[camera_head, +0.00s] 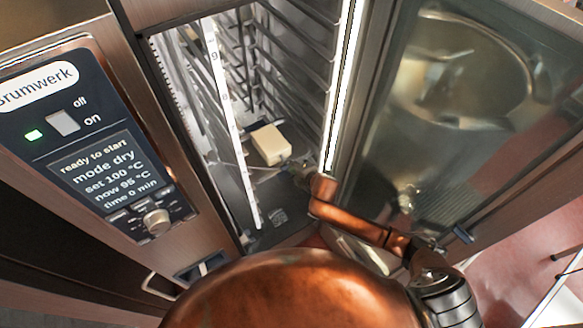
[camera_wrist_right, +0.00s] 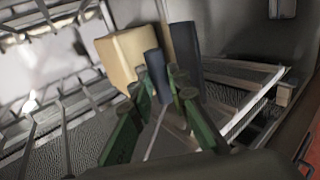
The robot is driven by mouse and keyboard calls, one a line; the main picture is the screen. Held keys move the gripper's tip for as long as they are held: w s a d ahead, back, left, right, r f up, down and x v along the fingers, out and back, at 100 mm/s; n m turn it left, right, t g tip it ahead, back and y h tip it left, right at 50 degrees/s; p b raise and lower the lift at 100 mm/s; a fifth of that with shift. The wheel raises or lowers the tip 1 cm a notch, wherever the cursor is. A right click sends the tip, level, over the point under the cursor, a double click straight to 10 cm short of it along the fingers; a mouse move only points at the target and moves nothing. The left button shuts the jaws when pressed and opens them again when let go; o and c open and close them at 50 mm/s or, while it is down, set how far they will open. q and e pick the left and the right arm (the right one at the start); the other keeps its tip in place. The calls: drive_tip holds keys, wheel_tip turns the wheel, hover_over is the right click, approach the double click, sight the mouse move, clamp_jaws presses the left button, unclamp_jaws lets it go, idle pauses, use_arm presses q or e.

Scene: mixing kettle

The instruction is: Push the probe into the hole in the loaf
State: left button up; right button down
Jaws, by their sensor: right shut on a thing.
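The loaf (camera_head: 269,144) is a pale cream block inside the open oven cabinet, on a rack low in the chamber. It also shows in the right wrist view (camera_wrist_right: 133,52), just beyond the fingertips and a little to their left. My right gripper (camera_head: 291,168) reaches in from the lower right, close to the loaf's near right side. In the right wrist view its dark pads (camera_wrist_right: 169,60) are close together, shut on the probe, which is mostly hidden between the fingers. I cannot make out the hole or the probe's tip. My left gripper is not in view.
Rack rails (camera_head: 287,60) line the chamber walls, and wire rack bars (camera_wrist_right: 62,135) lie beside the gripper. The glass door (camera_head: 450,110) stands open at the right. The control panel (camera_head: 95,140) at the left reads "ready to start", mode dry.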

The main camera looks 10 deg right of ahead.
drive_tip(key=c, duration=1.8)
unclamp_jaws()
drive_tip(key=shift+o, duration=0.2)
drive_tip(key=o, duration=0.5)
drive_tip(key=shift+c, duration=0.2)
drive_tip(key=shift+r, duration=0.1)
wheel_tip(320, 180, up, 7)
drive_tip(key=p, duration=0.7)
